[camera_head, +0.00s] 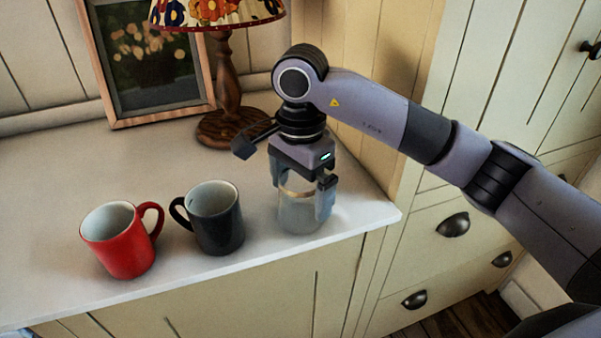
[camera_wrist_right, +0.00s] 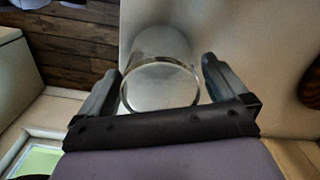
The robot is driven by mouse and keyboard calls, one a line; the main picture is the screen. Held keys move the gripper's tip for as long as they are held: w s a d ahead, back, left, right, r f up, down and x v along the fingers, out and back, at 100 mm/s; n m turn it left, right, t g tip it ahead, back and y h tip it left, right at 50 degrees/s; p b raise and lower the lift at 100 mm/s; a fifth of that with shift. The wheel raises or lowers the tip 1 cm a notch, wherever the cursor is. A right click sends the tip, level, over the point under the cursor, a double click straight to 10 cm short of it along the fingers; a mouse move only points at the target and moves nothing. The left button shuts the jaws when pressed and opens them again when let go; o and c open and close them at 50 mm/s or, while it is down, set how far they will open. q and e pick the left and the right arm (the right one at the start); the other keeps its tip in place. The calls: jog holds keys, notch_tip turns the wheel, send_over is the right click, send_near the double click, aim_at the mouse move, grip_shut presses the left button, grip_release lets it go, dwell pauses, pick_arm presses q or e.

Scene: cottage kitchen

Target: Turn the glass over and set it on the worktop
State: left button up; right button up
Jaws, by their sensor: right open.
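The clear glass (camera_head: 300,214) stands on the worktop (camera_head: 60,180) near its front right corner. A gold-toned band runs round its upper end, which shows as a ring in the right wrist view (camera_wrist_right: 160,86). I cannot tell whether this end is the mouth or the base. My right gripper (camera_head: 303,192) points down over the glass with its jaws open, one finger on each side of it. The right wrist view shows the glass between the two fingers, with small gaps. My left gripper is not in view.
A dark mug (camera_head: 218,222) stands just left of the glass, and a red mug (camera_head: 122,246) stands further left. A lamp (camera_head: 228,90) and a framed picture (camera_head: 150,60) stand behind. The worktop's left part is clear. Cabinets rise at the right.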

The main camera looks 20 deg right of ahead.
notch_tip(320, 180, up, 12)
jog(key=shift+r, duration=0.1)
dwell(0.4)
jog(key=shift+s, duration=0.1)
dwell(0.4)
